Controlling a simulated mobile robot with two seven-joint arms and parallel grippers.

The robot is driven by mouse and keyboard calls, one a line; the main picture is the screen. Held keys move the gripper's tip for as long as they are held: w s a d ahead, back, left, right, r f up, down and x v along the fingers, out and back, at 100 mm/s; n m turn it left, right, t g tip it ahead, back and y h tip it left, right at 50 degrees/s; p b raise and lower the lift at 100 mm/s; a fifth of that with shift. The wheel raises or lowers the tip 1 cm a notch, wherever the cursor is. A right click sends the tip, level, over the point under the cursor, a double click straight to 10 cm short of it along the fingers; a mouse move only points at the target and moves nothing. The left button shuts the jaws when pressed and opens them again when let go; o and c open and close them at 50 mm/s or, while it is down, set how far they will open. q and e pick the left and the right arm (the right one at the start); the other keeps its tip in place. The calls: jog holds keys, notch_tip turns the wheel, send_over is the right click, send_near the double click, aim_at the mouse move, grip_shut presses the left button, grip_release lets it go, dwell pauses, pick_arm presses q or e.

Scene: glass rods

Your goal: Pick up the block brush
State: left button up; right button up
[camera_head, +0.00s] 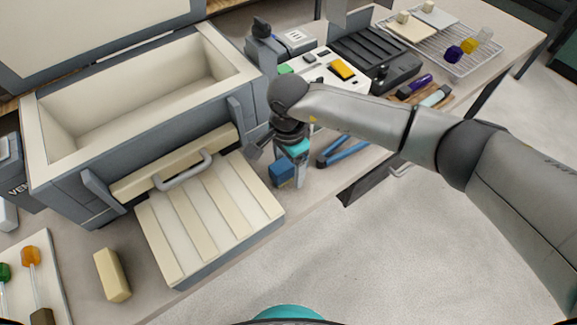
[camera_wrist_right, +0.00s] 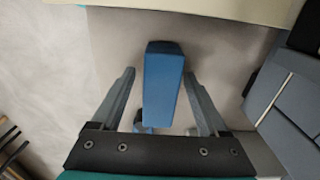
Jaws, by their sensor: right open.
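A blue block (camera_head: 281,174), apparently the block brush, stands on the bench near its front edge, right of the furnace's lowered ribbed panel. My right gripper (camera_head: 290,160) points down at it from above. In the right wrist view the blue block (camera_wrist_right: 163,85) lies between the two open fingers of my right gripper (camera_wrist_right: 159,75), with a gap visible on each side. My left gripper is not in view.
The grey furnace (camera_head: 240,65) and its ribbed panel (camera_head: 205,215) stand to the left. Blue-handled pliers (camera_head: 345,153) lie close on the right. A beige block (camera_head: 112,275) is at front left. A wire rack (camera_head: 465,62) is at back right.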

grip_shut()
dwell(0.6)
